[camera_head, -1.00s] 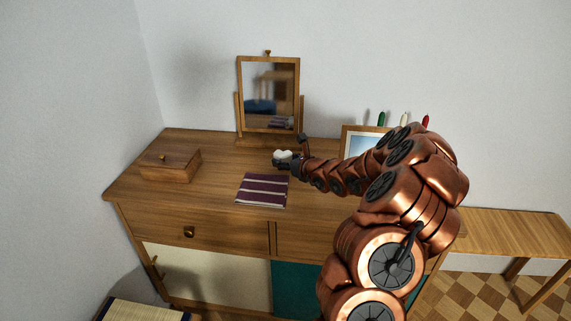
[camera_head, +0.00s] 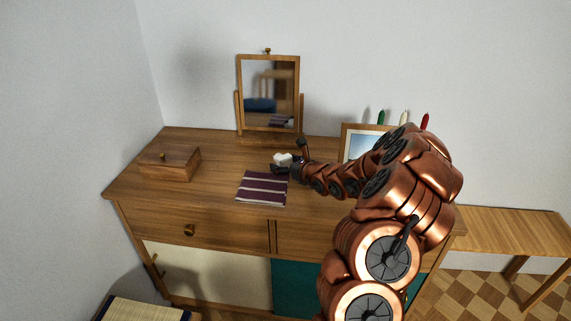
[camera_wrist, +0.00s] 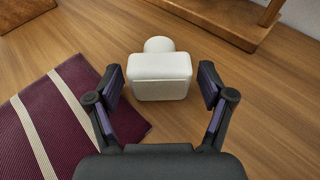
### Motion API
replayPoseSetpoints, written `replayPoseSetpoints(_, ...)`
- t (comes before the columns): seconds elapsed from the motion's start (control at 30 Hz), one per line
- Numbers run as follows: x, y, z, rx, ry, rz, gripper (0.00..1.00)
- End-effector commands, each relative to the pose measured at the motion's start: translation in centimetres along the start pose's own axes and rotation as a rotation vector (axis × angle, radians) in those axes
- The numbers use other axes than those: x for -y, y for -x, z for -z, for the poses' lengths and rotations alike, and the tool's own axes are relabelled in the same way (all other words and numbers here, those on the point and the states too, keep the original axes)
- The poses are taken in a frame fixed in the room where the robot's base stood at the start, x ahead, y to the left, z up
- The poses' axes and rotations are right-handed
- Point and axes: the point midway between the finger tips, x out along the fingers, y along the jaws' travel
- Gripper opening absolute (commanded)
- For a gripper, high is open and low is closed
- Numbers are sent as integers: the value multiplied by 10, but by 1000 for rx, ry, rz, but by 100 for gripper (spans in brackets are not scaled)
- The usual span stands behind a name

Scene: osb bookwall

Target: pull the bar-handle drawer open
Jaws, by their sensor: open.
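The wooden dresser (camera_head: 215,212) has two top drawer fronts side by side. The left drawer front (camera_head: 150,222) carries a round knob (camera_head: 189,231) and looks shut. The right drawer front (camera_head: 305,238) also looks shut. My arm hides its right part, and I see no bar handle on what shows. My gripper (camera_head: 281,168) is above the dresser top, away from the drawer fronts. In the wrist view my gripper (camera_wrist: 161,82) is open, with a white block-shaped object (camera_wrist: 160,88) ahead of and between its fingertips. I cannot tell whether they touch it.
A striped purple cloth (camera_head: 262,188) lies beside the gripper. A wooden box (camera_head: 170,164) stands at left, a mirror (camera_head: 269,95) behind, and a picture frame (camera_head: 358,146) at right. Below are a cream door (camera_head: 215,272) and a teal panel (camera_head: 290,285). A bench (camera_head: 515,235) stands at right.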

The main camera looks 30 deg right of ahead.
Motion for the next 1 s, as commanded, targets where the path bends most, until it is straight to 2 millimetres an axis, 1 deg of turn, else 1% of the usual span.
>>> replayPoseSetpoints(0.27,0,1,-3,0,0,0,80)
replayPoseSetpoints(0.37,1,7,-2,0,-2,2,80)
replayPoseSetpoints(0.57,1,34,-4,7,-2,3,80)
replayPoseSetpoints(0.8,2,72,-3,2,-2,4,80)
replayPoseSetpoints(1.0,1,98,-3,3,-1,1,80)
